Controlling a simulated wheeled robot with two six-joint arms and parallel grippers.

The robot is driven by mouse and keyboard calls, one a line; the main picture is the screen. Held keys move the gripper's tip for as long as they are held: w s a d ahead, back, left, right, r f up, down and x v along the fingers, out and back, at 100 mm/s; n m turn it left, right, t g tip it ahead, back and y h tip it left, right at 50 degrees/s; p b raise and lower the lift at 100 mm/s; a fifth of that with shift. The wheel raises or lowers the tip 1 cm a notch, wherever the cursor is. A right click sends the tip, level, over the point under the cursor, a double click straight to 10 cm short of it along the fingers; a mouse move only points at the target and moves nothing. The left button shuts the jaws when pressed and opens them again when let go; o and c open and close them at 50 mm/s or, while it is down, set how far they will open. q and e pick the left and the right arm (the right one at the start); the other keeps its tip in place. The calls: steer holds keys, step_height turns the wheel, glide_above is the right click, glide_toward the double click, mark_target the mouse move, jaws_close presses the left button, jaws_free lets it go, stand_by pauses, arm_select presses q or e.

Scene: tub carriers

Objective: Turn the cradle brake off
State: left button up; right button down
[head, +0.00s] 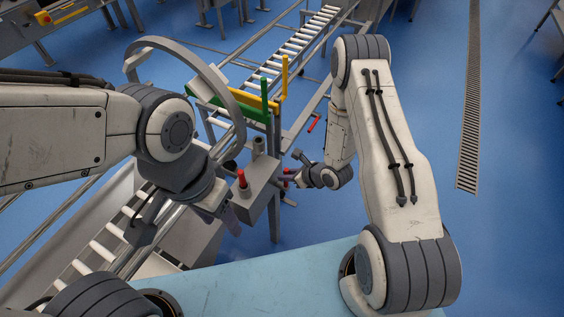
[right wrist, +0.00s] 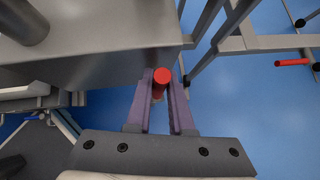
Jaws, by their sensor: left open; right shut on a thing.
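A grey box (head: 262,190) stands at mid-picture beside the roller track. A red-tipped lever (right wrist: 160,76) sticks out from the box side in the right wrist view. In the head view my right gripper (head: 289,178) is at the right side of the box and mostly hides the lever. A separate red knob (head: 241,179) stands upright on the box top. My left gripper (head: 231,216) is open at the left front of the box; its fingertips are partly hidden.
A large grey ring (head: 232,82) rises behind my left arm. Green (head: 250,113) and yellow (head: 262,101) rails with posts stand beyond the box. Another red handle (head: 314,123) is farther back. A roller conveyor (head: 300,45) runs away behind.

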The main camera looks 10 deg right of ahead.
steer(key=shift+s+d+f, duration=0.1)
steer(key=shift+d+f, duration=0.1)
steer(key=shift+f, duration=0.05)
arm_select(q)
steer(key=shift+w+r, duration=0.1)
steer(key=shift+w, duration=0.25)
arm_select(e)
steer(key=shift+a, duration=0.15)
steer(key=c, duration=0.8)
jaws_free()
steer(key=shift+w, duration=0.2)
arm_select(q)
steer(key=shift+a, duration=0.1)
arm_select(e)
steer(key=shift+r, duration=0.1)
steer(key=shift+s+r, duration=0.15)
steer(key=shift+r, duration=0.05)
arm_select(q)
steer(key=shift+r+p, duration=0.3)
steer(key=shift+p, duration=0.05)
arm_select(e)
steer(key=v, duration=1)
